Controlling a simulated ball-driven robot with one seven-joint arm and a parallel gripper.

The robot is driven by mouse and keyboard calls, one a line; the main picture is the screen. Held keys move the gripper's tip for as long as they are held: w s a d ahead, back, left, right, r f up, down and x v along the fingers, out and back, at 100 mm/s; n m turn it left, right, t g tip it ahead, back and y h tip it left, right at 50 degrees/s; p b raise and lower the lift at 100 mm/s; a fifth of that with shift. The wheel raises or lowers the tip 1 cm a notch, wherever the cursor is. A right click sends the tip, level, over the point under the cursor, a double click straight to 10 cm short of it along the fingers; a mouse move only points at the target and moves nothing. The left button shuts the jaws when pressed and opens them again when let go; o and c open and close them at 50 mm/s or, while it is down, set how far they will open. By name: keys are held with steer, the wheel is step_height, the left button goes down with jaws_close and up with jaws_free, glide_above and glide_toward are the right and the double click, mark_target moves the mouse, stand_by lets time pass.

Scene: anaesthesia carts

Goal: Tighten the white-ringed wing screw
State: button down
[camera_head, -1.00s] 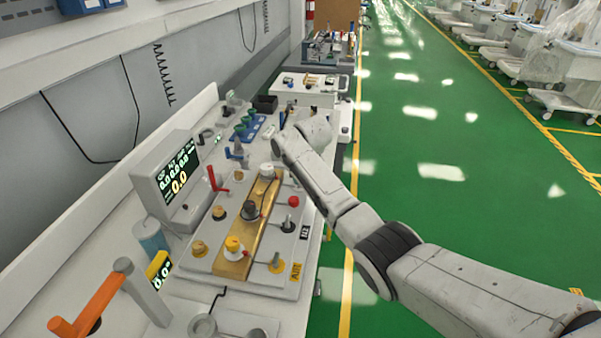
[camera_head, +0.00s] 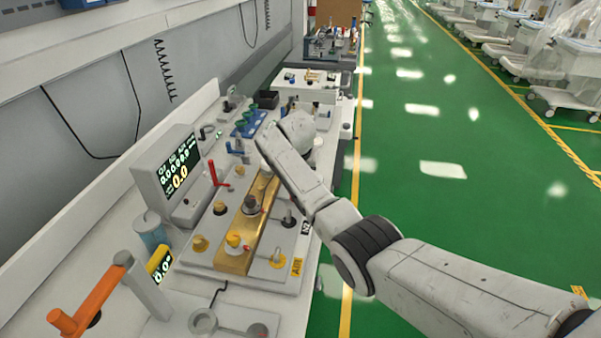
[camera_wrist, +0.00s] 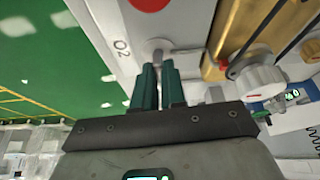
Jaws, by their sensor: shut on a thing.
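The white-ringed wing screw (camera_wrist: 158,45) shows in the wrist view as a small grey metal piece beside the "O2" label on the pale panel. My gripper (camera_wrist: 160,70) has its two green fingers close together at this screw, shut on it; the fingertips hide part of it. A white ring is hard to make out. In the head view my arm covers this screw and my gripper. The black-ringed screw (camera_head: 290,218) near "N2" and the yellow-ringed screw (camera_head: 277,259) near "AIR" stand nearer on the same panel.
A brass bar (camera_head: 234,260) with knobs runs along the panel beside the screws. A white knob (camera_wrist: 256,84) and part of a red knob (camera_wrist: 150,3) are close to my gripper. A monitor (camera_head: 168,172) and red lever (camera_head: 214,173) stand left.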

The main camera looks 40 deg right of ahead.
steer(key=c, duration=1.2)
jaws_free()
steer(key=v, duration=1)
steer(key=shift+r, duration=0.4)
steer(key=shift+a, duration=0.1)
